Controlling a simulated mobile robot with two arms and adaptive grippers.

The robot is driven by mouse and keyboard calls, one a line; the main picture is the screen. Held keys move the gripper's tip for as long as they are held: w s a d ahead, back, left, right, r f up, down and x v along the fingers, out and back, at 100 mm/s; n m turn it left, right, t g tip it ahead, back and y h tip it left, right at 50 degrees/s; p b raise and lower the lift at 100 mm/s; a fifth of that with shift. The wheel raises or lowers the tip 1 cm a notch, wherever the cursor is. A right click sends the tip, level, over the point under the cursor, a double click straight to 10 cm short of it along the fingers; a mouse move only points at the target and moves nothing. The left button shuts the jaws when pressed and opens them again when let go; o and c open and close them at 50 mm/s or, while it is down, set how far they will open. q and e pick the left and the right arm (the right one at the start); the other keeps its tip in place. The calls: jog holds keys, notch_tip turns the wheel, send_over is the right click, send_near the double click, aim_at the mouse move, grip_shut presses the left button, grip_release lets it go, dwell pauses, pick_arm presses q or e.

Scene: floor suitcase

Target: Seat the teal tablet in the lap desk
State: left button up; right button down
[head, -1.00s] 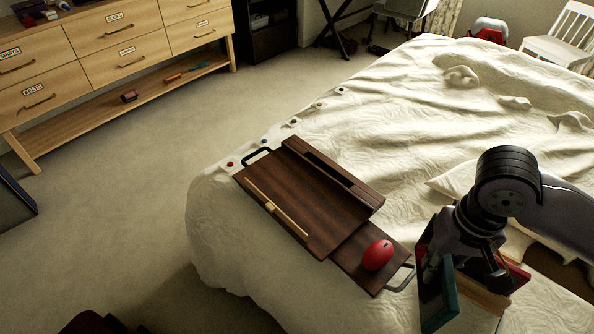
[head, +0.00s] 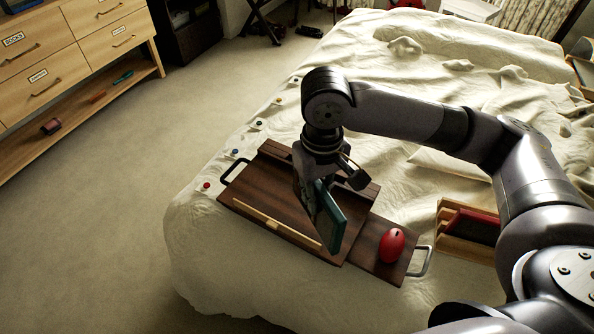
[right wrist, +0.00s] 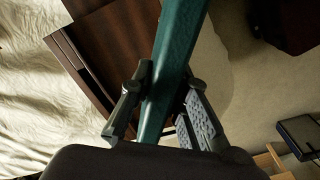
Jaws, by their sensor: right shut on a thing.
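The teal tablet (head: 329,218) is held upright in my right gripper (head: 318,184), above the right part of the lap desk. In the right wrist view the tablet (right wrist: 174,65) sits between the two fingers (right wrist: 160,100), with one finger on each side. The dark wooden lap desk (head: 262,205) lies on the bed; its slotted raised back bar is partly hidden by my right gripper and arm. A light wooden strip (head: 275,224) runs along its front. I cannot tell whether the tablet touches the desk. My left gripper is not in view.
A red mouse (head: 392,245) rests on the desk's pulled-out side panel (head: 365,255), near a metal handle. A wooden rack (head: 452,243) with a red item stands on the bed at right. Small coloured buttons line the bed's left edge. A dresser (head: 60,60) stands at far left.

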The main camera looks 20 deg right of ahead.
jog(key=w+d+r+n+p, duration=0.25)
jog(key=w+d+r, duration=0.2)
jog(key=w, duration=0.55)
jog(key=w+d+r+n+p, duration=0.2)
jog(key=w+d+r+n, duration=0.3)
jog(key=w, duration=0.5)
jog(key=shift+m, duration=0.35)
jog(key=f, duration=2.1)
jog(key=shift+w+d, duration=0.25)
jog(key=shift+d, duration=0.1)
jog(key=c, duration=1.5)
grip_release()
jog(key=shift+f, duration=0.1)
jog(key=shift+c, duration=0.2)
